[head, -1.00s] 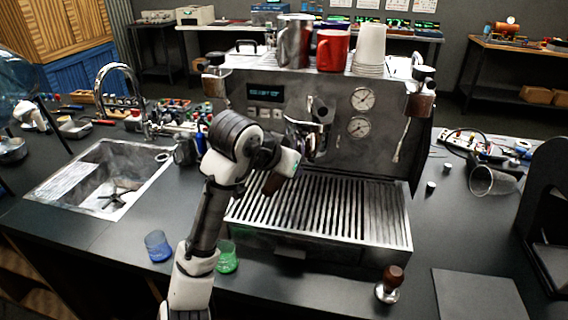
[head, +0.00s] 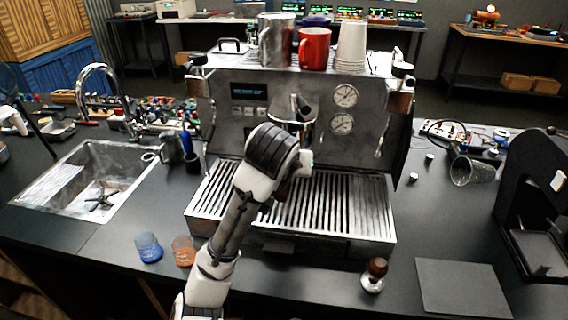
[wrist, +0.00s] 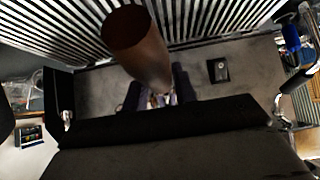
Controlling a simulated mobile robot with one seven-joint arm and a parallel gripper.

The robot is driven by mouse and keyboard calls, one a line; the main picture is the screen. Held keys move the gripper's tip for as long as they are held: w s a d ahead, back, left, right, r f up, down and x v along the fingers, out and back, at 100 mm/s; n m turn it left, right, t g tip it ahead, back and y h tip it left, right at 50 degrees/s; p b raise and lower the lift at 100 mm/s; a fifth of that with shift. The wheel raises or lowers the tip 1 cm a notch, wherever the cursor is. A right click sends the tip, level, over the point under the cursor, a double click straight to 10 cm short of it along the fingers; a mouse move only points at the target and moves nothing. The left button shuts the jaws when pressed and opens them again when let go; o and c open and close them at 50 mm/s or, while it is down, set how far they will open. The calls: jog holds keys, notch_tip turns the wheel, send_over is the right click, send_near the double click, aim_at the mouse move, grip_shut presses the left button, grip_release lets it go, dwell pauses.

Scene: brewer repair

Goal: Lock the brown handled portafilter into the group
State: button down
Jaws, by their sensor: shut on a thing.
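The espresso machine (head: 300,85) stands on the counter with its group (head: 292,113) at the front, above the slatted drip tray (head: 345,205). My gripper (wrist: 158,97) is shut on the portafilter, whose brown handle (wrist: 140,45) points toward the top of the wrist view. Some shiny metal shows between the fingers. In the head view my arm covers the gripper and most of the portafilter, just in front of and below the group. I cannot tell whether the portafilter touches the group.
A tamper (head: 374,275) stands before the drip tray, beside a dark mat (head: 462,287). Mugs (head: 314,48) and cups sit atop the machine.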

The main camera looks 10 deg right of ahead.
jog(key=c, duration=1)
grip_release()
jog(key=shift+c, duration=0.2)
